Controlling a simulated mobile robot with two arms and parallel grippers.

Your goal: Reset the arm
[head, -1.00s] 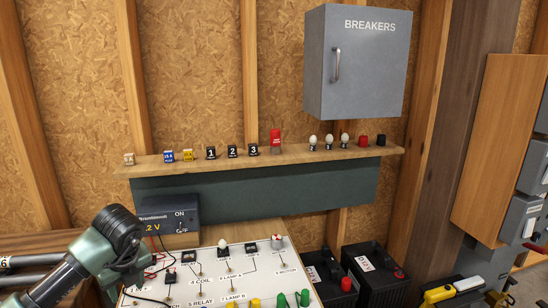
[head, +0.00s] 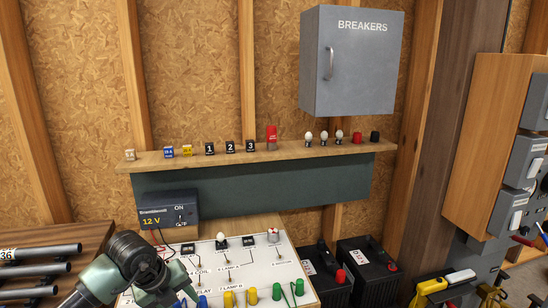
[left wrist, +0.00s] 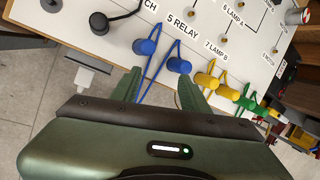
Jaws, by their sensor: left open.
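My left arm reaches in at the lower left of the head view, over the left part of the white circuit board (head: 262,264). In the left wrist view my left gripper (left wrist: 160,86) is open, its two green fingers apart near the board's edge. Blue plugs with blue leads (left wrist: 178,65) lie just beyond and between the fingertips, and nothing is clearly held. Yellow plugs (left wrist: 205,81) and green plugs (left wrist: 245,103) sit to the right along the board. My right gripper is not in view.
A 12 V supply box (head: 167,211) with an ON/OFF switch stands behind the board. A wooden shelf (head: 300,151) above carries small labelled blocks and bulbs. A grey BREAKERS cabinet (head: 355,75) hangs above. Black batteries (head: 368,272) stand right of the board; metal tubes (head: 35,268) lie left.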

